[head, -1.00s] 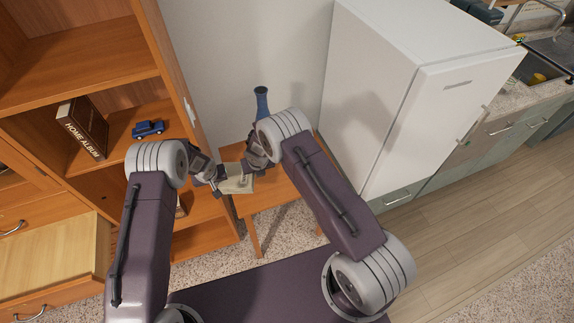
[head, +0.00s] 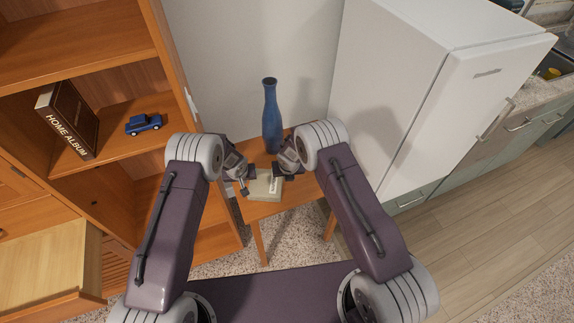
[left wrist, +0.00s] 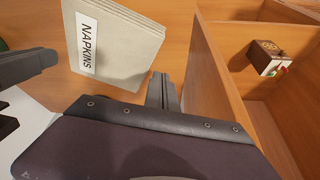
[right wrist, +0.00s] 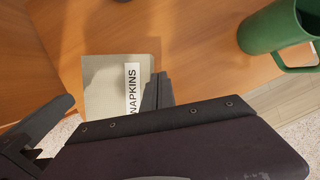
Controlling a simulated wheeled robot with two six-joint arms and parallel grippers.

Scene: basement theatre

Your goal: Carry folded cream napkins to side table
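The folded cream napkins (head: 264,189), a flat stack with a white "NAPKINS" label, lie on the wooden side table (head: 251,211) near its front edge. They also show in the left wrist view (left wrist: 130,42) and the right wrist view (right wrist: 105,95). My left gripper (head: 242,185) is open and empty at the left side of the stack. My right gripper (head: 277,170) is open and empty at its right side. In both wrist views the fingers are spread wide, with nothing clamped between them. I cannot tell whether a finger touches the stack.
A tall blue vase (head: 271,122) stands at the back of the table. A green mug (right wrist: 272,27) stands on it in the right wrist view. A wooden shelf unit with a blue toy car (head: 143,124) and an album (head: 68,121) is left; a white fridge (head: 413,90) is right.

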